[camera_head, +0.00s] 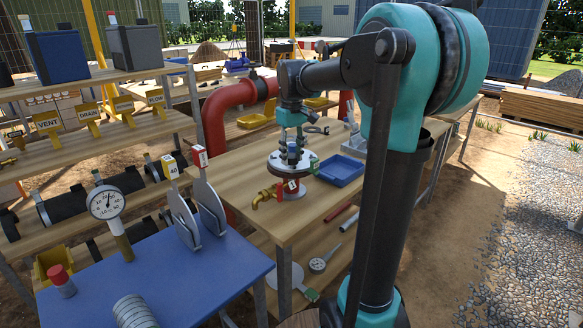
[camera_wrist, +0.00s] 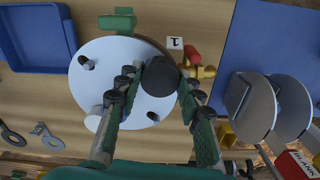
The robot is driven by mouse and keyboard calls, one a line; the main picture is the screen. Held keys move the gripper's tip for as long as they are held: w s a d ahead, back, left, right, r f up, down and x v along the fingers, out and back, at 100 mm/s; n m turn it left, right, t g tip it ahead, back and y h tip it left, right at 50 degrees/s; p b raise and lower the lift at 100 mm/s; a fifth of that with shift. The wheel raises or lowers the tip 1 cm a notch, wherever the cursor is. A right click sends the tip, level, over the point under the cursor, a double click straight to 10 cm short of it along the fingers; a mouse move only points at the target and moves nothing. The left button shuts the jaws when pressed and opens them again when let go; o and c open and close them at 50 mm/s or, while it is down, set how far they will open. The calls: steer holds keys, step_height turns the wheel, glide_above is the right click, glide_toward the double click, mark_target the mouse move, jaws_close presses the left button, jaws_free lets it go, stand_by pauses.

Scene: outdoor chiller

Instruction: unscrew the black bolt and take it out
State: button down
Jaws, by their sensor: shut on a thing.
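The black bolt (camera_wrist: 160,74) shows in the wrist view as a dark round head at the right edge of a pale round flange plate (camera_wrist: 120,75). My gripper (camera_wrist: 159,84) is shut on it, with a green-padded finger on each side. The shaft is hidden below the head, so I cannot tell how far it sits in the plate. In the head view, my gripper (camera_head: 291,146) points down over the flange (camera_head: 274,163) on the wooden bench, and the bolt is hard to make out.
A blue tray (camera_head: 341,170) lies beside the flange. A brass valve with a red handle (camera_wrist: 195,59) and a "1" tag (camera_wrist: 175,43) sit close to the bolt. Upright discs (camera_head: 209,204) and a gauge (camera_head: 108,203) stand on the blue table (camera_head: 180,262).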

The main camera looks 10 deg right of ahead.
mark_target(292, 156)
steer(key=shift+r, duration=2.6)
steer(key=c, duration=1.6)
jaws_free()
jaws_close()
